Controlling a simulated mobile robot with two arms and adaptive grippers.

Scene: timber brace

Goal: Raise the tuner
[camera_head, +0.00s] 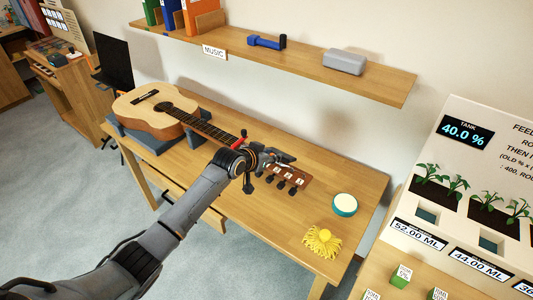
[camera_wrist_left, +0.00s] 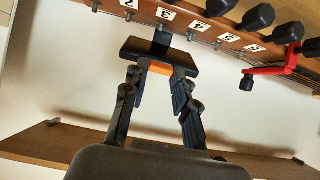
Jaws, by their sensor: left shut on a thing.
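The tuner (camera_wrist_left: 150,52) is a dark, flat block with a short upright part. It shows in the left wrist view between the fingers of my left gripper (camera_wrist_left: 160,76), which is shut on it. An orange patch shows just under the block. It is close to the edge of the guitar's headstock (camera_wrist_left: 203,28); I cannot tell whether they touch. In the head view my left gripper (camera_head: 283,159) is over the headstock (camera_head: 290,177), and the tuner is too small to make out there. My right gripper is not in view.
The guitar (camera_head: 155,108) lies on a grey cradle on the wooden table (camera_head: 330,180), with a red clip (camera_head: 240,141) on its neck. A round tin (camera_head: 344,205) and a yellow cloth (camera_head: 322,242) lie nearby. A wall shelf (camera_head: 300,67) runs above, with a grey case (camera_head: 344,61).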

